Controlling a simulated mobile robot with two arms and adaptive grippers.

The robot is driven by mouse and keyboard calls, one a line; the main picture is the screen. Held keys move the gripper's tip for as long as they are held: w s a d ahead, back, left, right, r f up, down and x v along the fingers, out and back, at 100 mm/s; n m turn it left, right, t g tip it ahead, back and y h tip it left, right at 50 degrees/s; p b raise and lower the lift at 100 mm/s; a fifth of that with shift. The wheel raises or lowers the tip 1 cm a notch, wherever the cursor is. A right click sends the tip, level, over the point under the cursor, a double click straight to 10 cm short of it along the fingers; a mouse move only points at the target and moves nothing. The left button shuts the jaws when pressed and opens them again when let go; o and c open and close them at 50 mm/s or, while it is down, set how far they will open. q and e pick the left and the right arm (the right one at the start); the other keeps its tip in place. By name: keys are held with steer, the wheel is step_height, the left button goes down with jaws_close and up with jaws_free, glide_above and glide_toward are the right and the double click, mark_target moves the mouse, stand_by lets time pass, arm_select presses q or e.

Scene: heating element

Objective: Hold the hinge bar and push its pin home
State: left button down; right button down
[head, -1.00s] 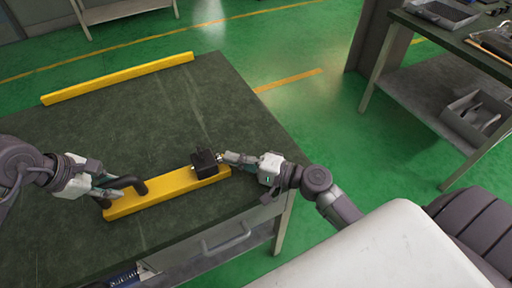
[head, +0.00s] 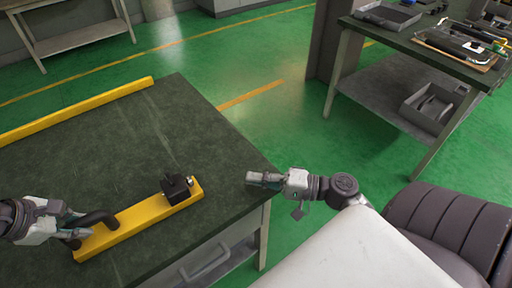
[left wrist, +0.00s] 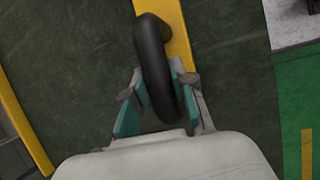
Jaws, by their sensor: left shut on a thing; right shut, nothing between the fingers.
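The hinge bar is a yellow bar (head: 140,222) lying near the table's front edge, with a black curved handle (head: 98,217) at its left end. A black block (head: 175,188) sits near its right end. A small silvery tip, apparently the pin (head: 190,182), shows at the block's right side; its depth cannot be told. My left gripper (head: 76,232) is shut on the handle; in the left wrist view the handle (left wrist: 154,60) lies between the teal fingers. My right gripper (head: 250,179) is shut and empty, to the right of the block and apart from it, near the table's right edge.
A long yellow rail (head: 75,112) lies along the far side of the dark table top (head: 175,125). A drawer with a grey handle (head: 205,262) is under the front edge. Another workbench (head: 400,35) with trays stands at the upper right. The table's middle is clear.

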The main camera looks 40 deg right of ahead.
arm_select(q)
steer(key=shift+a, duration=0.1)
steer(key=c, duration=0.9)
jaws_free()
steer(key=shift+r, duration=0.1)
